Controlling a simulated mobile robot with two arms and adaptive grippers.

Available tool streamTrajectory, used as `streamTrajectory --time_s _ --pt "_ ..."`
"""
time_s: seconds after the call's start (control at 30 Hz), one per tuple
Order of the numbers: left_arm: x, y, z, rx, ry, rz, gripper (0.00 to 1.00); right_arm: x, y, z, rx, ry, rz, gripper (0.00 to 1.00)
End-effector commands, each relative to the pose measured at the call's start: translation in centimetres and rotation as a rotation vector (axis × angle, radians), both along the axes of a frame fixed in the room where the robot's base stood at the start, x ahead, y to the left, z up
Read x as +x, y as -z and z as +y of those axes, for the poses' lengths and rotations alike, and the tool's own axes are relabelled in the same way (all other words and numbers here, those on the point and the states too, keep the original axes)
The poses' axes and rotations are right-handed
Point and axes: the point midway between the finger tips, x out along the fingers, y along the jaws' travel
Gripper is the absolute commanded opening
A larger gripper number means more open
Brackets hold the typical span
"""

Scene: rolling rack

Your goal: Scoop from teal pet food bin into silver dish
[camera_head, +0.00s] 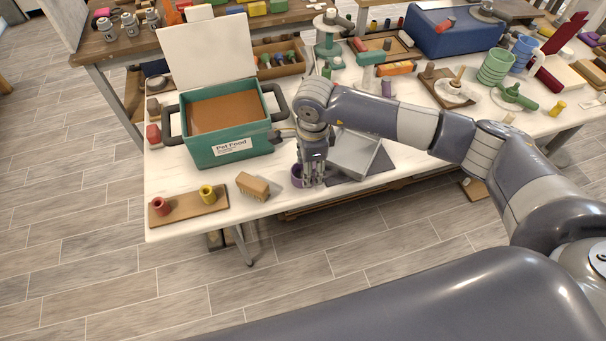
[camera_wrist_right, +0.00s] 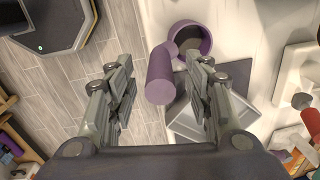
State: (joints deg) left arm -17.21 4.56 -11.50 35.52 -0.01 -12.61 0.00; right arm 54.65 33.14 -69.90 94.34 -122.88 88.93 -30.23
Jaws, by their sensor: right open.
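The teal pet food bin (camera_head: 200,155) stands on the white table with its pale lid (camera_head: 208,50) open and brown food (camera_head: 228,110) inside. A purple scoop (camera_head: 297,176) sits near the table's front edge, right of the bin, partly hidden by my right gripper (camera_head: 313,183). In the right wrist view, the scoop's cup (camera_wrist_right: 204,35) is beyond the fingers and its handle (camera_wrist_right: 160,78) shows between the open fingers of my right gripper (camera_wrist_right: 160,85). The silver dish (camera_head: 362,152) is just right of the gripper; part of it shows in the wrist view (camera_wrist_right: 205,125). My left gripper is out of view.
Tools, green and blue mugs (camera_head: 495,66) and a blue box (camera_head: 450,35) crowd the back and right.

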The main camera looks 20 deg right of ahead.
Motion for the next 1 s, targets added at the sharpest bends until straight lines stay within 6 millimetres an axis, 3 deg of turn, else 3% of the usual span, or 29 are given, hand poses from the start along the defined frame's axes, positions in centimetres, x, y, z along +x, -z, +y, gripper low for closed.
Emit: streamTrajectory --time_s 0.1,0.3,0.33,0.77,1.0 --pt "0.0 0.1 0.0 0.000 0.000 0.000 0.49 0.0 0.0 0.0 0.000 0.000 0.000 0.47" --pt "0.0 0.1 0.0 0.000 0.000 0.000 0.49 0.0 0.0 0.0 0.001 0.000 0.000 0.02" --pt "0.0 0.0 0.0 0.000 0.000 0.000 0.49 0.0 0.0 0.0 0.001 0.000 0.000 0.00" --pt "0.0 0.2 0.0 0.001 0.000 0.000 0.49 0.1 -0.2 0.0 0.001 0.000 -0.002 0.00" --pt "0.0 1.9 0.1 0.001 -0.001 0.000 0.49 0.2 -2.5 0.0 0.002 -0.001 -0.007 0.00"
